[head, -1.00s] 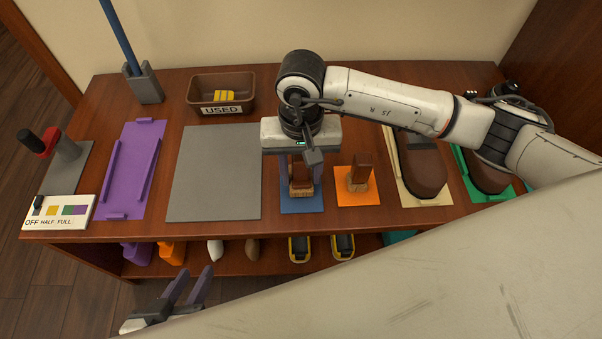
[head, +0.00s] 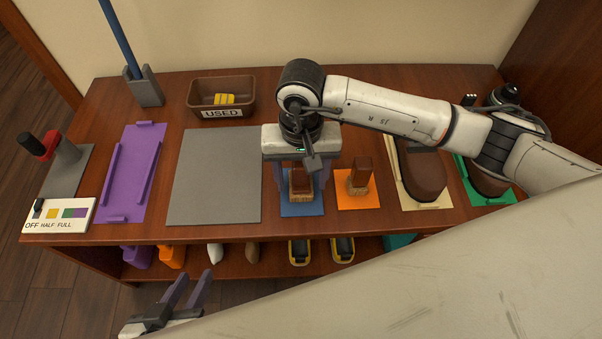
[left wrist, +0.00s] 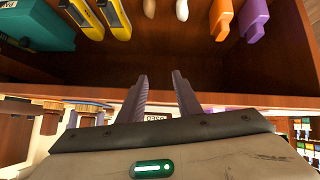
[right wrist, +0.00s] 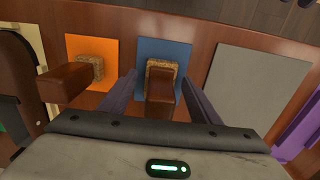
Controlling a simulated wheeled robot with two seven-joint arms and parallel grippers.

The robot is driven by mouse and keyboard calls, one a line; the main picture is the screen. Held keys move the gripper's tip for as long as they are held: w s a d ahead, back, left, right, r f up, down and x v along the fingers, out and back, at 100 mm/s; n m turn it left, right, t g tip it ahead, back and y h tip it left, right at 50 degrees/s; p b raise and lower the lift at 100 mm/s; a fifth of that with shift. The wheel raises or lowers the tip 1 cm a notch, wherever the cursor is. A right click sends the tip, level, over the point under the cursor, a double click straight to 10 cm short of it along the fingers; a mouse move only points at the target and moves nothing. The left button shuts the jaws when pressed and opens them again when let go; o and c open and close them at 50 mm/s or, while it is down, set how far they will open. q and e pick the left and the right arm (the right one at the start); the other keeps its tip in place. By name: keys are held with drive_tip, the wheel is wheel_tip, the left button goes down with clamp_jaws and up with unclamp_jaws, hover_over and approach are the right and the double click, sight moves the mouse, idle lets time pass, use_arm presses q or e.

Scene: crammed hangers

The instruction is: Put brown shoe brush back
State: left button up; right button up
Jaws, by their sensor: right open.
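A brown shoe brush (head: 301,180) with tan bristles stands on the blue mat (head: 307,208). It also shows in the right wrist view (right wrist: 161,90), bristle end on the mat. My right gripper (head: 301,187) is open, with one finger on each side of this brush and visible gaps between. A second brown brush (head: 359,179) stands on the orange mat (head: 358,202) to the right. It shows left of my gripper in the right wrist view (right wrist: 68,86). My left gripper (head: 190,283) is open and empty, low in front of the shelf.
A grey mat (head: 215,175) and a purple tray (head: 134,172) lie to the left. A brown bin marked USED (head: 221,110) stands at the back. Brown shoes (head: 421,175) are at the right. Several items sit on the lower shelf (head: 270,278).

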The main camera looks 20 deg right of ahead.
drive_tip(key=r, duration=0.3)
drive_tip(key=r+p, duration=0.1)
drive_tip(key=r, duration=0.6)
drive_tip(key=shift+w+a+r+p, duration=0.15)
drive_tip(key=shift+a+p, duration=0.15)
drive_tip(key=shift+a, duration=0.05)
idle(0.4)
